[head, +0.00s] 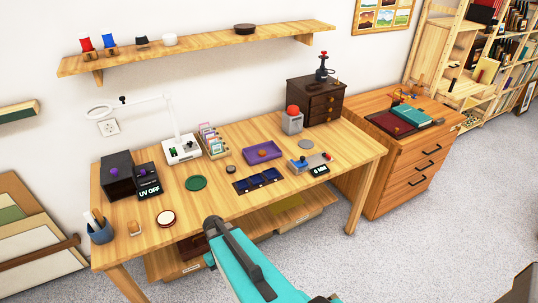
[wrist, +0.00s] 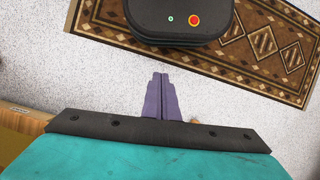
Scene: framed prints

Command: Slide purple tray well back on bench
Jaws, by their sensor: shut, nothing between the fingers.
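The purple tray (head: 263,152) lies flat on the wooden bench (head: 225,208), a little right of the bench's middle in the head view. It is shallow, with a raised rim. My gripper (wrist: 161,78) shows in the wrist view with its two purple fingers together and nothing between them. It points at the floor and my own base, away from the tray. In the head view my teal arm is in front of the bench's front edge, well apart from the tray; the fingers cannot be made out there. The tray is not in the wrist view.
Behind the tray are a rack of coloured cards (head: 212,143) at left and a grey box with a red dome (head: 292,120) at right. A dark blue sectioned tray (head: 258,180) lies in front. A small round dark thing (head: 231,169) is at its left.

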